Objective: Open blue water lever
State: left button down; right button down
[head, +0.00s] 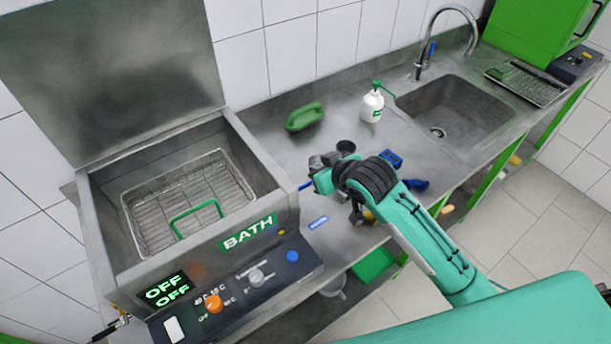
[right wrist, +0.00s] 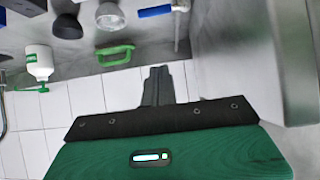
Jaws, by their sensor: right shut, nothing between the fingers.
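The blue water lever (head: 305,187) is a small bright blue handle beside the right wall of the bath unit in the head view. Part of it is hidden behind my right arm. In the right wrist view a blue lever (right wrist: 155,11) lies across the top of a metal pipe. My right gripper (right wrist: 158,72) is shut and empty. In the right wrist view its dark fingers point up the picture, with a visible gap below the lever. In the head view the fingers are hard to make out by the black wrist. My left gripper is not in view.
The bath unit (head: 262,205) with a wire basket (head: 150,215) stands left of the arm. A black round part (right wrist: 67,27) and grey dome (right wrist: 110,16) are near the lever.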

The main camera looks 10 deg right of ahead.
aim_at(307, 183)
jog(key=shift+w, duration=0.1)
jog(key=p+x, duration=0.3)
jog(key=x, duration=0.7)
jog(key=s+f+p, duration=0.1)
jog(key=s+d+f+p, duration=0.1)
jog(key=s, duration=0.1)
jog(key=shift+s+d+f, duration=0.1)
jog(key=shift+s, duration=0.05)
jog(key=shift+f, duration=0.1)
